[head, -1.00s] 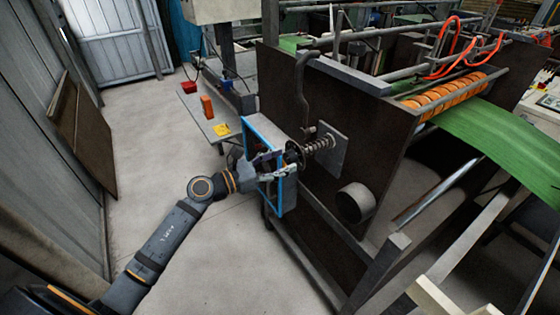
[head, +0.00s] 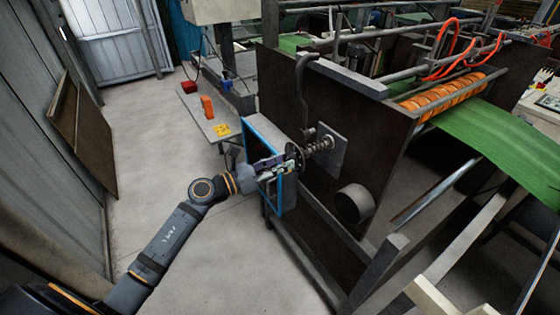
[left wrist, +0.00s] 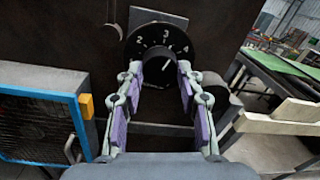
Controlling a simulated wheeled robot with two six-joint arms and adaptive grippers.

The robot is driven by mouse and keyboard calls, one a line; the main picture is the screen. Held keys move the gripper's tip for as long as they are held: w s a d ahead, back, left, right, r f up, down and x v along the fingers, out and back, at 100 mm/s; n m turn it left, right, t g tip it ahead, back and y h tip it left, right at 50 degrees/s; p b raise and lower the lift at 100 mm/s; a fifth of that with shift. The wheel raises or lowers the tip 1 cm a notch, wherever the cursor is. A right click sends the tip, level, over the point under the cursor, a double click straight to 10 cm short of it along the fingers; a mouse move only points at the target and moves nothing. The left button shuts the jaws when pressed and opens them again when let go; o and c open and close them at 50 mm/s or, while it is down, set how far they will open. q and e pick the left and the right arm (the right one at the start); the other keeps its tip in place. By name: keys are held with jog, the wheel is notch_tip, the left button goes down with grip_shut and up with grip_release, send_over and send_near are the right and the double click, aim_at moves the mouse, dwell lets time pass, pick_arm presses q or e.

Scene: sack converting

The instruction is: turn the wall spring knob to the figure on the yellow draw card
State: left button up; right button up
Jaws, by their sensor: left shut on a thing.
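The wall spring knob is a black dial (head: 293,157) in front of a coil spring (head: 321,145) on a grey plate (head: 334,158). In the left wrist view the dial (left wrist: 160,40) shows the figures 2, 3 and 4, with 3 near the top, and a short white line near its middle. My left gripper (head: 280,165) is shut on the knob; its purple-padded fingers also show in the left wrist view (left wrist: 160,75), one on each side of the dial's lower part. The yellow draw card (head: 222,130) lies on a grey bench; its figure is too small to read. My right gripper is not in view.
A blue-framed guard (head: 262,140) stands just left of the knob. A round grey stub (head: 355,204) sticks out of the dark machine wall below it. An orange block (head: 207,106) and a red box (head: 188,87) are on the bench (head: 213,119).

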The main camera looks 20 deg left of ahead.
pick_arm(q)
jog(key=n+p, duration=0.2)
jog(key=n, duration=0.1)
jog(key=shift+r+n, duration=0.15)
jog(key=shift+n, duration=0.25)
jog(key=n+p, duration=0.1)
jog(key=n, duration=0.1)
jog(key=shift+n+p, duration=0.4)
jog(key=n+p, duration=0.3)
jog(key=n, duration=0.1)
jog(key=shift+n+t, duration=0.3)
jog(key=shift+n+y+p, duration=0.3)
jog(key=shift+n+p, duration=0.9)
jog(key=shift+n, duration=0.3)
jog(key=shift+f, duration=0.2)
jog(key=o, duration=1.2)
